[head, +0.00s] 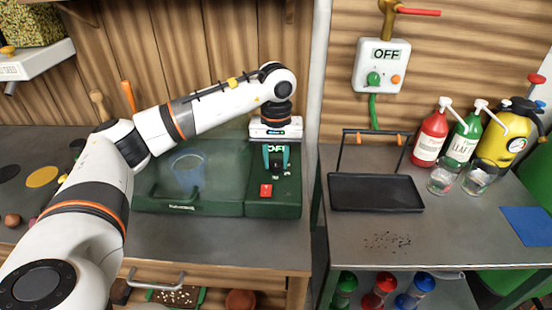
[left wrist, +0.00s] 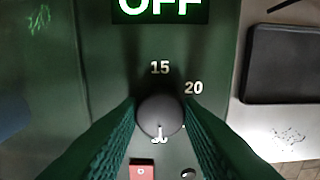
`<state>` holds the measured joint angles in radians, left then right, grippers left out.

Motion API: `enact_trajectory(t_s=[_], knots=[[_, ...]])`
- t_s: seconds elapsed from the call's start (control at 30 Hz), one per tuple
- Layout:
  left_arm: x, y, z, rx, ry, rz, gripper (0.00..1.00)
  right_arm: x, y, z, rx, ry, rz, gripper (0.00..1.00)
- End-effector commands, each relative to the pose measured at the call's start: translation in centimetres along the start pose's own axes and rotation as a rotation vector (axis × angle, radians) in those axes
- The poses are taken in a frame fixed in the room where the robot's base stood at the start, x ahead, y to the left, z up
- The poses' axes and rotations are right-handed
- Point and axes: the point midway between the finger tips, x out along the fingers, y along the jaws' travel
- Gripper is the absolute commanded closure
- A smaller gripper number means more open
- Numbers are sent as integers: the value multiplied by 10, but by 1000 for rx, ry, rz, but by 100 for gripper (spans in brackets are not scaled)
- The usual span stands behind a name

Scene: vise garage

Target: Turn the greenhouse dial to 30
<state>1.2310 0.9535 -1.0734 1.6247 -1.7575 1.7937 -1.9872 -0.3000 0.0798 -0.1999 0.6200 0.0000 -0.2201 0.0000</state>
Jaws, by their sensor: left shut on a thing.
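The greenhouse (head: 190,208) is a dark green box with a clear cover on the left bench. Its control panel (head: 287,208) is at its right end, and the display there reads OFF, plainly so in the left wrist view (left wrist: 160,8). The dial's white mark points down, toward a partly hidden number. The numbers 15 and 20 show above and right.
A red switch (head: 265,190) is on the panel just below the gripper. A black tray (head: 376,194) stands on the right bench. A wall box (head: 381,66), also reading OFF, hangs above. Red (head: 431,135) and green bottles and a yellow sprayer (head: 508,133) are farther right.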

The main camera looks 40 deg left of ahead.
Motion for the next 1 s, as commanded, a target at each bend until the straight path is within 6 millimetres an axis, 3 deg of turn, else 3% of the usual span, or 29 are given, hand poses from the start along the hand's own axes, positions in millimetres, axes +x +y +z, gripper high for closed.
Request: enact_trajectory(t_s=[0.5, 0.53, 0.63, 1.0], knots=[[-2, 0, 1, 18, -4, -3, 91, 0, 0, 0, 0, 0, 0, 49], [-2, 0, 1, 18, -4, -3, 65, 0, 0, 0, 0, 0, 0, 49], [-2, 0, 1, 18, -4, -3, 48, 0, 0, 0, 0, 0, 0, 49], [-5, 0, 0, 17, -2, -1, 46, 1, 0, 0, 0, 0, 0, 49]])
